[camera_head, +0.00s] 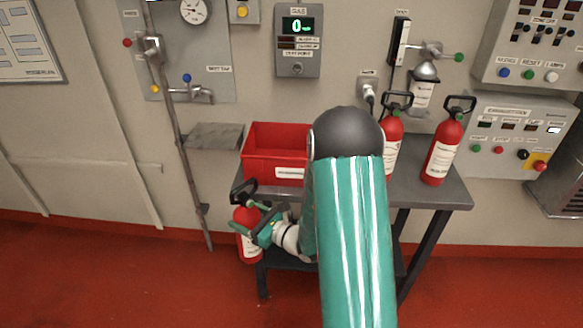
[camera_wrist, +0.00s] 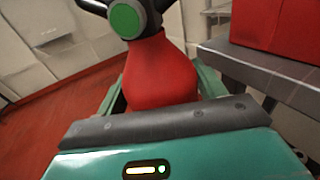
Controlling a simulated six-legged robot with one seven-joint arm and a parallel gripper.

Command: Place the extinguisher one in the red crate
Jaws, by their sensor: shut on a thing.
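A red fire extinguisher (camera_head: 247,219) with a black handle and white label is held by my gripper (camera_head: 258,226), left of the table's front-left corner. It looks roughly upright, with its handle near the height of the tabletop. In the wrist view the extinguisher (camera_wrist: 160,72) fills the space between the green fingers, its green gauge disc facing the camera. The red crate (camera_head: 275,175) with a white label stands on the left of the table, behind and right of the held extinguisher. The crate's wall (camera_wrist: 275,22) also shows at the wrist view's top right. My arm hides part of the crate's right side.
The grey table (camera_head: 408,188) also bears two more red extinguishers, one (camera_head: 393,135) partly behind my arm and one (camera_head: 442,148) at the right. A small grey shelf (camera_head: 214,136) and a slanted pipe (camera_head: 178,130) are left of the crate. Open red floor lies left.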

